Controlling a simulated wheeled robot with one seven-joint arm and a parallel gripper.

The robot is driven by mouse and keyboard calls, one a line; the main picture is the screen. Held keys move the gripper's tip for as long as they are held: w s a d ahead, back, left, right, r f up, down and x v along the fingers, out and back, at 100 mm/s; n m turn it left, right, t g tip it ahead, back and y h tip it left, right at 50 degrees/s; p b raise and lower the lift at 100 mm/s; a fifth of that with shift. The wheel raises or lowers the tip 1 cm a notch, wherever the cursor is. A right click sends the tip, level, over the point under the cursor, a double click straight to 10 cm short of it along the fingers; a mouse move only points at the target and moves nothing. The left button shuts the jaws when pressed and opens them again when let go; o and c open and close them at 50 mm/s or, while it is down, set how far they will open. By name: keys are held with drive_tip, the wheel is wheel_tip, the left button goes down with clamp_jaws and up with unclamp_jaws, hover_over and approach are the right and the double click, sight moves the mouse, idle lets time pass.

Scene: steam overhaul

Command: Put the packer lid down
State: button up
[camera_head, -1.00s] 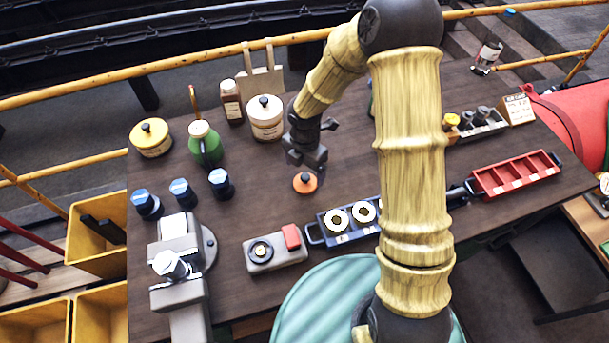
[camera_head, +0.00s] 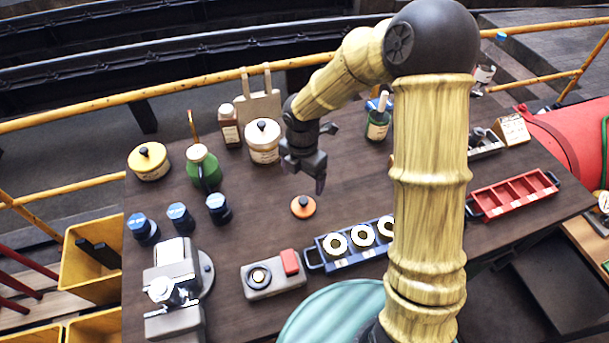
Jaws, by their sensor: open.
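A small orange lid with a dark knob (camera_head: 303,206), which I take to be the packer lid, lies flat on the dark wooden bench (camera_head: 240,233). My gripper (camera_head: 306,178) is open and empty, pointing down a little beyond and above the lid. There is a visible gap between the fingers and the knob. Nothing hides the lid.
Behind my gripper stand a cream jar (camera_head: 263,146), a green can (camera_head: 203,168) and a green bottle (camera_head: 377,125). A blue tray with white rings (camera_head: 316,262) and a grey box with a red button (camera_head: 262,281) lie nearer. A red tray (camera_head: 476,208) is at right.

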drive_tip(key=s+d+r+m+t, duration=0.1)
drive_tip(key=s+d+r+m, duration=0.3)
drive_tip(key=m, duration=0.9)
drive_tip(key=s+d+r+m+t, duration=0.1)
drive_tip(key=s+d+r+m, duration=0.3)
drive_tip(key=s+d+m, duration=0.4)
drive_tip(key=d+m, duration=0.1)
drive_tip(key=m, duration=0.5)
drive_tip(key=shift+s+d+m+t, duration=0.15)
drive_tip(key=shift+d+m+t, duration=0.15)
drive_tip(key=shift+d, duration=0.05)
